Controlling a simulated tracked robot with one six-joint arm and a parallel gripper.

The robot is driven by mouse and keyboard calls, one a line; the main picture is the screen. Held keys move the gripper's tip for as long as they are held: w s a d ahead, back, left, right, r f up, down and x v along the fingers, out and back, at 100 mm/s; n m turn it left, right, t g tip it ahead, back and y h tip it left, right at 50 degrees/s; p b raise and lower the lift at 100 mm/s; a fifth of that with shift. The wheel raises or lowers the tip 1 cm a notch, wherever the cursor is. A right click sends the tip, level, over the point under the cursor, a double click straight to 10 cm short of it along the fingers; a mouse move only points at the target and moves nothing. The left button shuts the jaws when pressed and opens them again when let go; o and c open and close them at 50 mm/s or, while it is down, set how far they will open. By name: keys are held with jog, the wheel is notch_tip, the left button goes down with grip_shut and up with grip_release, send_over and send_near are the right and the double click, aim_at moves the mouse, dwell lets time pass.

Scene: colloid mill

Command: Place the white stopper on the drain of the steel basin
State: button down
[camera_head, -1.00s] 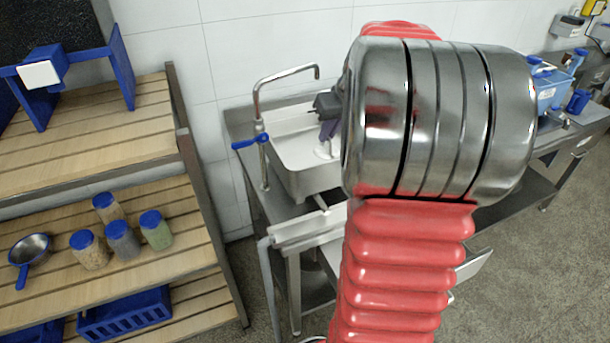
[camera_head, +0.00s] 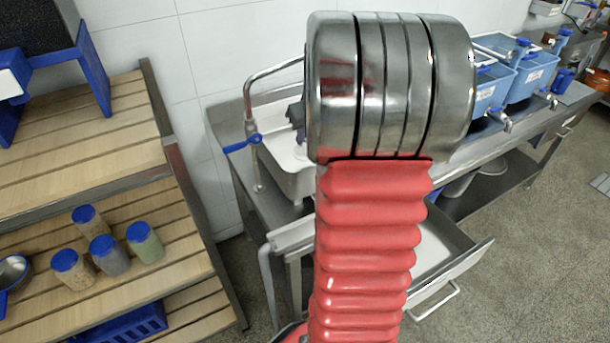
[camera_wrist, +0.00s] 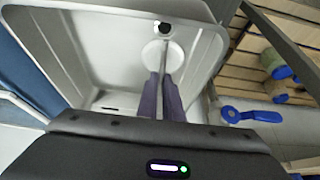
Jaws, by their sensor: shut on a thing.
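The steel basin (camera_wrist: 100,55) fills the upper part of the wrist view. Its drain (camera_wrist: 163,27) is a dark round hole near the far wall. My gripper (camera_wrist: 162,82) is shut on the white stopper (camera_wrist: 163,54), a pale disc at the fingertips. In the picture the disc lies just below the drain hole and leaves the hole uncovered. I cannot tell its height above the basin floor. In the head view the basin (camera_head: 283,172) stands against the wall, partly hidden by my arm, and a dark part of my gripper (camera_head: 297,115) shows over it.
A blue-handled tap (camera_head: 252,140) stands at the basin's left edge. A wooden shelf (camera_head: 90,155) with jars is at the left. An open drawer (camera_head: 445,255) juts out below the counter. Blue bins (camera_head: 525,80) stand on the counter at the right.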

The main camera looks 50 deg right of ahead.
aim_at(305, 151)
jog(key=shift+f, duration=3.1)
jog(key=shift+f, duration=0.1)
jog(key=shift+f, duration=1.75)
jog(key=c, duration=1.9)
grip_release()
jog(key=shift+f, duration=0.1)
jog(key=v, duration=1.2)
